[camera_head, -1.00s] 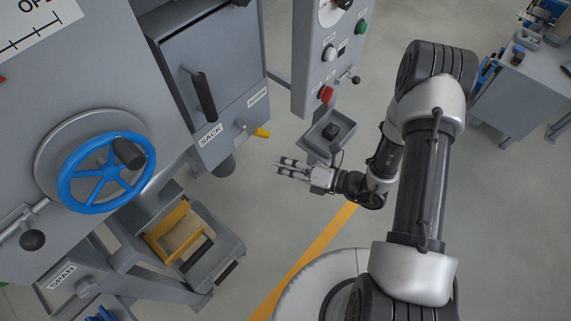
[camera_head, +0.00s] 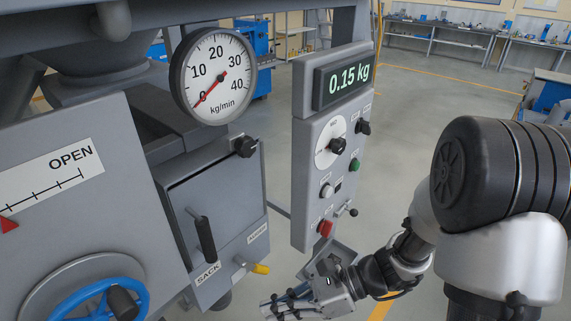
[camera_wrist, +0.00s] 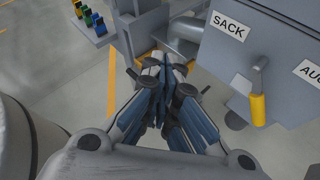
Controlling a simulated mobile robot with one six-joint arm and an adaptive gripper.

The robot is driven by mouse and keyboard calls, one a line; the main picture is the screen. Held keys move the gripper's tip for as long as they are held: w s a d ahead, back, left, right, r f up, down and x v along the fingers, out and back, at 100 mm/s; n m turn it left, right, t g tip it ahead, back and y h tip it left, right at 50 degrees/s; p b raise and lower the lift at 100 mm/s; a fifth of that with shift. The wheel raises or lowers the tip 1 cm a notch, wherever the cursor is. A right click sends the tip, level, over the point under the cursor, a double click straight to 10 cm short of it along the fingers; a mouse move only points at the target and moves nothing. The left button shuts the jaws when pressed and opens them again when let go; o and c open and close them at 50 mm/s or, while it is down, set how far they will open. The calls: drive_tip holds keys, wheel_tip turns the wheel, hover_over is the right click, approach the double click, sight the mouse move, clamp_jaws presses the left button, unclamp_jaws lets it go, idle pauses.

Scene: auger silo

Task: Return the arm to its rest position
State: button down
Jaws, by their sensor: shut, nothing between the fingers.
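My gripper (camera_head: 290,303) shows at the bottom of the head view, below the control panel and to the right of the silo's sack box. In the wrist view my gripper (camera_wrist: 165,75) points away with its fingers together and nothing between them. It is in free air, apart from the sack box (camera_wrist: 275,40) at the upper right. My arm comes in from the right of the head view, with a large dark joint close to the camera. The gripper's lower edge is cut off by the head view's frame.
A control panel (camera_head: 322,170) with a red button (camera_head: 325,228) and a display reading 0.15 kg stands just above my gripper. The dial (camera_head: 213,75) reads near 0. A blue handwheel (camera_head: 60,305) is at lower left. A yellow-tipped lever (camera_wrist: 258,108) juts from the sack box. Open floor lies right.

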drive_tip(key=s+d+r+n+t+h, duration=0.3)
drive_tip(key=d+r+n+h, duration=0.3)
drive_tip(key=d+n, duration=0.2)
drive_tip(key=s+d+r+n+t+h, duration=0.3)
drive_tip(key=s+d+r+n+h, duration=0.3)
drive_tip(key=n, duration=0.5)
drive_tip(key=shift+d+r+h, duration=0.6)
drive_tip(key=shift+d+r, duration=0.15)
drive_tip(key=shift+d, duration=0.15)
drive_tip(key=c, duration=2.3)
unclamp_jaws()
